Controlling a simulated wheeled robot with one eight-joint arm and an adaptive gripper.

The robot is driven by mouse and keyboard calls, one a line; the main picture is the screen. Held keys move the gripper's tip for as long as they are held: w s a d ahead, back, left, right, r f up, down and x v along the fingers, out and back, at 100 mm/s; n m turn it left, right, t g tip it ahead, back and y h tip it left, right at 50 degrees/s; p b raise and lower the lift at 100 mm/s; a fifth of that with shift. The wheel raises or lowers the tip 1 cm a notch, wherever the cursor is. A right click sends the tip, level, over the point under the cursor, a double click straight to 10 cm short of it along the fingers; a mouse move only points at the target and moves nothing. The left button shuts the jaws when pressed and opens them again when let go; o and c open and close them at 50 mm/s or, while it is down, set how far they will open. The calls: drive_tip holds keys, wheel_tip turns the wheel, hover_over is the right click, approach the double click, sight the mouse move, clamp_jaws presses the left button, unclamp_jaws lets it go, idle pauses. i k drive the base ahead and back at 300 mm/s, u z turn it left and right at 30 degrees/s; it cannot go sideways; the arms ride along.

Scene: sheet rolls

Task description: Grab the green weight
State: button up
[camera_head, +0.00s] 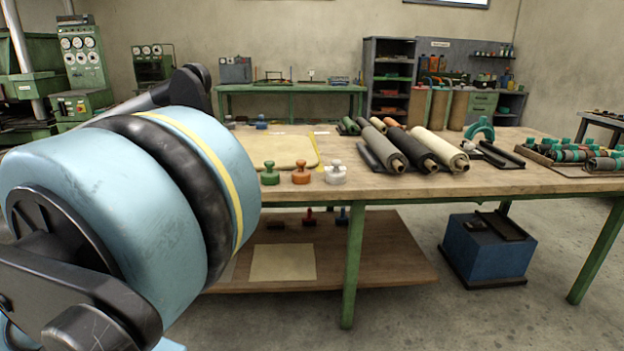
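The green weight (269,174) stands upright near the front edge of the wooden table (490,182). It has a round knob on top. An orange weight (301,173) and a white weight (335,173) stand in a row to its right, with small gaps between them. My arm, with light blue and black links, fills the left side of the view close to the camera. It hides the left part of the table. My gripper is not in view, so its state and its place relative to the green weight do not show.
A flat sheet (285,150) lies behind the weights. Grey, black and cream rolls (440,150) lie to the right. A tray (590,170) of green-ended rolls sits at the far right. A lower shelf (380,265) and a blue box (487,247) are below the tabletop.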

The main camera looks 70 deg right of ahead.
sight(270, 172)
drive_tip(key=z, duration=2.85)
